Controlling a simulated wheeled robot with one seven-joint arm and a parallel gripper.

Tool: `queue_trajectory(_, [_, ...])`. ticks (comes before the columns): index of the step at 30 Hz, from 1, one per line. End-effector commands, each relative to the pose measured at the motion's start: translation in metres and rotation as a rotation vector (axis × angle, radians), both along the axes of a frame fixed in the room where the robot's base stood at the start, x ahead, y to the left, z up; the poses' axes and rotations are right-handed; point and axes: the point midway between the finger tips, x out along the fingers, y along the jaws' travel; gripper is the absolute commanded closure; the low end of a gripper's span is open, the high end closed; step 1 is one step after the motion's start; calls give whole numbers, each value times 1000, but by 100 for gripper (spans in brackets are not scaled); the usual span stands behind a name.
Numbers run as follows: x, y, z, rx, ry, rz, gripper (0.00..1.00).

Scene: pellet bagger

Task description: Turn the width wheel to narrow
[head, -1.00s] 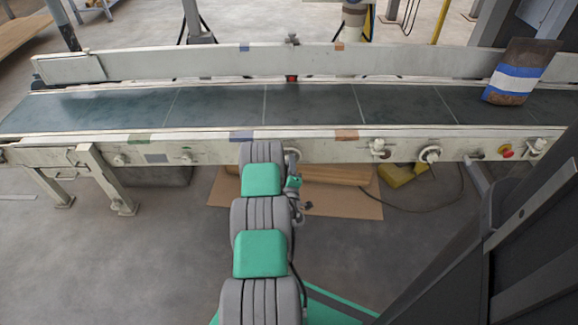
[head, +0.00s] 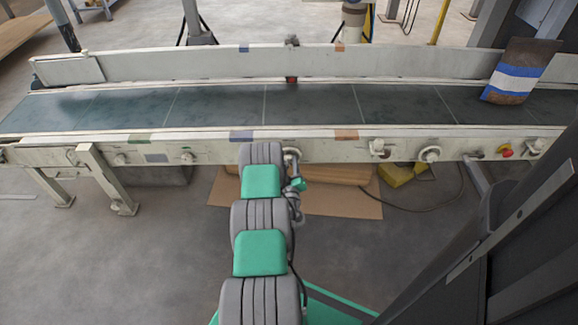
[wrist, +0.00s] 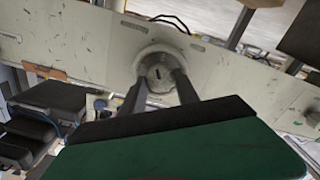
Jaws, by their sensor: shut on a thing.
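The width wheel is a pale round knob (wrist: 158,66) on the front face of the conveyor frame. In the wrist view it sits between the two dark fingers of my gripper (wrist: 160,79), which is shut on it. A dark slot shows at the wheel's centre. The wrist camera is tilted, so the frame slopes down to the right. In the head view a part of the wheel (head: 291,154) shows just right of the end of my arm. My fingers are hidden there behind the arm.
The dark belt (head: 310,105) runs across the view, with a guide rail (head: 200,67) along its far side. A brown, blue and white bag (head: 517,72) stands at the right. More knobs (head: 429,155) and a red button (head: 506,150) are on the frame's front.

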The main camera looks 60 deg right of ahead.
Motion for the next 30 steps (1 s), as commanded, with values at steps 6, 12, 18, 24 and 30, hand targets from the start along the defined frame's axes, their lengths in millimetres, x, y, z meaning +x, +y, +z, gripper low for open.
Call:
queue_trajectory(6, [-1, -4, 4, 1, -19, -7, 100])
queue_trajectory(12, [-1, -4, 4, 0, -19, -7, 100])
queue_trajectory(18, [0, -4, 5, 0, -19, -4, 53])
queue_trajectory(24, [2, -1, 3, 2, -17, 2, 41])
queue_trajectory(30, [2, 0, 3, 4, -16, 3, 41])
